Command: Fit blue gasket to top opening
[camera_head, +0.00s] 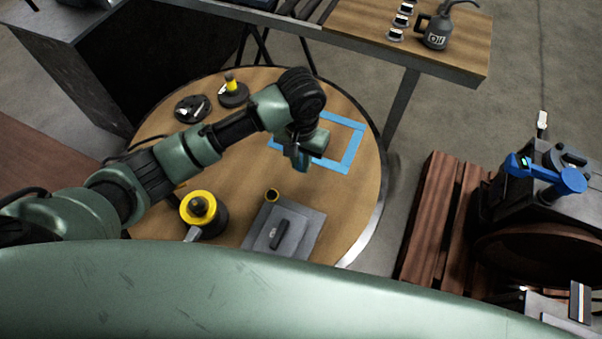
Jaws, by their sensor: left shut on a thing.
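The blue gasket (352,150) is a flat rectangular frame over the right part of the round wooden table (343,205). My left arm reaches in from the left, and my left gripper (300,160) is shut on the gasket's near left part. The arm and gripper hide the gasket's left side. I cannot tell whether the gasket touches the table or is slightly above it. My right gripper is not in view. I cannot make out for sure which part has the top opening.
A grey plate with a black handle (280,236), a yellow-and-black round part (199,208) and small dark parts (232,92) are on the table. A dark machine with blue parts (545,178) stands by wooden beams (437,215) at right.

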